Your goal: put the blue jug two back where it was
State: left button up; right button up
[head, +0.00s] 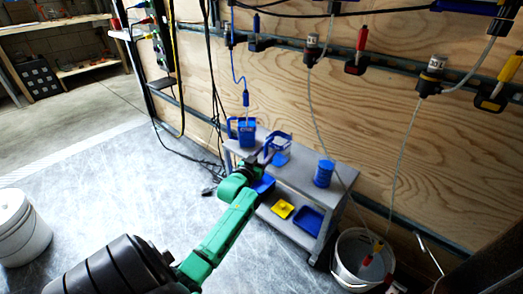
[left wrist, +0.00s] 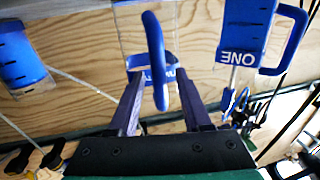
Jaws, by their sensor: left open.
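The blue jug two (head: 281,156), a clear jug with blue trim and a blue handle, stands upright on the grey cart (head: 307,180). In the left wrist view its handle (left wrist: 155,55) reaches between the fingers of my left gripper (left wrist: 160,105), which is open around it. Its label is mostly hidden behind the handle. In the head view my left gripper (head: 265,162) is at the jug's front left side. The blue jug one (head: 247,133) stands left of it, with its label ONE upside down in the left wrist view (left wrist: 243,35). My right gripper is out of view.
A yellow tray (head: 283,208) and a blue tray (head: 307,219) lie on the lower shelf. A white bucket (head: 350,258) stands right of the cart. Tubes hang from the plywood wall.

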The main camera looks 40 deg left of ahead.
pick_arm(q)
jog(key=p+v, duration=0.4)
jog(key=v, duration=0.8)
jog(key=s+d+f+m+g+h, duration=0.2)
jog(key=d+f+g+h, duration=0.35)
jog(key=d, duration=0.75)
jog(key=s+d+f+m+g, duration=0.1)
jog(key=s+d+f+g, duration=0.1)
jog(key=s+d+g, duration=0.2)
jog(key=s+d+f+m+g, duration=0.2)
jog(key=s+d+g, duration=0.3)
jog(key=s, duration=0.5)
jog(key=shift+d+f+b, duration=0.3)
jog(key=shift+d+f, duration=0.25)
jog(key=shift+d, duration=0.4)
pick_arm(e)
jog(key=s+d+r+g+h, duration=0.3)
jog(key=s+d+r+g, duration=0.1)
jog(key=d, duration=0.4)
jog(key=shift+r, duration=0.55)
